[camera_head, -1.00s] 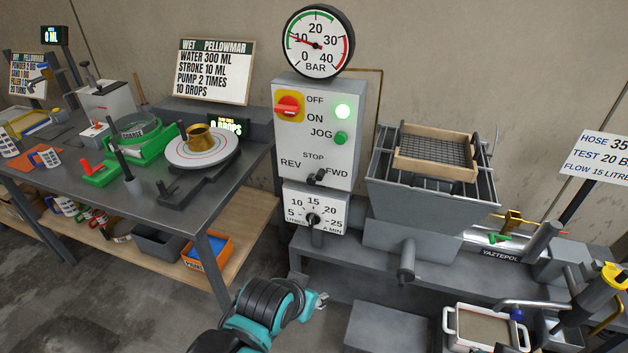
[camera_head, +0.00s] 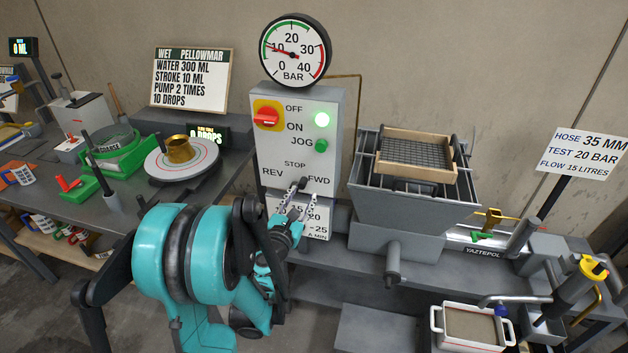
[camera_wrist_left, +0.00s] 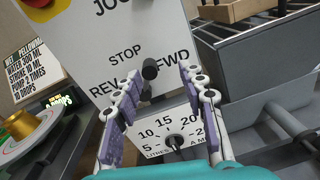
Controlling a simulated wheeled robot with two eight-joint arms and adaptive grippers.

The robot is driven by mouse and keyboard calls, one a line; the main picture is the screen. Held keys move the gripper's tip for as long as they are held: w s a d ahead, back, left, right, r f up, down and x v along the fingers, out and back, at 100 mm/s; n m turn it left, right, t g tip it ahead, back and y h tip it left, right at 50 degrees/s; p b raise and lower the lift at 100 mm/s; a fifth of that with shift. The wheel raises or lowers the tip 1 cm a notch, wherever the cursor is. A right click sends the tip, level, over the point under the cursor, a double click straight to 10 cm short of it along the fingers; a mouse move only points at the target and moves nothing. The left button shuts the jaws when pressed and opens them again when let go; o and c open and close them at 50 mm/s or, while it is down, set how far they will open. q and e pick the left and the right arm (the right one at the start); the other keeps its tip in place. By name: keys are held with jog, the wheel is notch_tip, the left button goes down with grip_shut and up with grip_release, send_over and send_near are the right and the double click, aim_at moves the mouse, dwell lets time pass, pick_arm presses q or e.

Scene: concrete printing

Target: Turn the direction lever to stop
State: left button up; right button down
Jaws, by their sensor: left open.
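The black direction lever (camera_head: 301,184) is on the grey control box (camera_head: 335,105), below the STOP label and between REV and FWD. Its knob leans toward the FWD side. In the left wrist view the lever (camera_wrist_left: 150,70) stands between the two finger pads. My left gripper (camera_head: 299,198) is open in front of the box, just below the lever; the wrist view also shows its fingers (camera_wrist_left: 160,80), one on either side of the lever. I see no clear contact. The right gripper is out of view.
Below the lever is a flow dial (camera_wrist_left: 170,142), partly behind my fingers. A grey hopper (camera_head: 410,208) stands close on the right, a turntable (camera_head: 190,160) on the left.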

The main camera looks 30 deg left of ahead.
aim_at(301, 187)
pick_arm(q)
jog(key=shift+a+f+n+y, duration=0.25)
jog(key=shift+a+n, duration=0.2)
jog(key=shift+n, duration=0.15)
jog(key=shift+a+f+n+y, duration=0.1)
jog(key=shift+a+n+y, duration=0.15)
jog(key=shift+a+n, duration=0.3)
jog(key=b+x, duration=0.1)
jog(key=x, duration=0.6)
jog(key=shift+w+d, duration=0.1)
jog(key=shift+w, duration=0.25)
grip_shut()
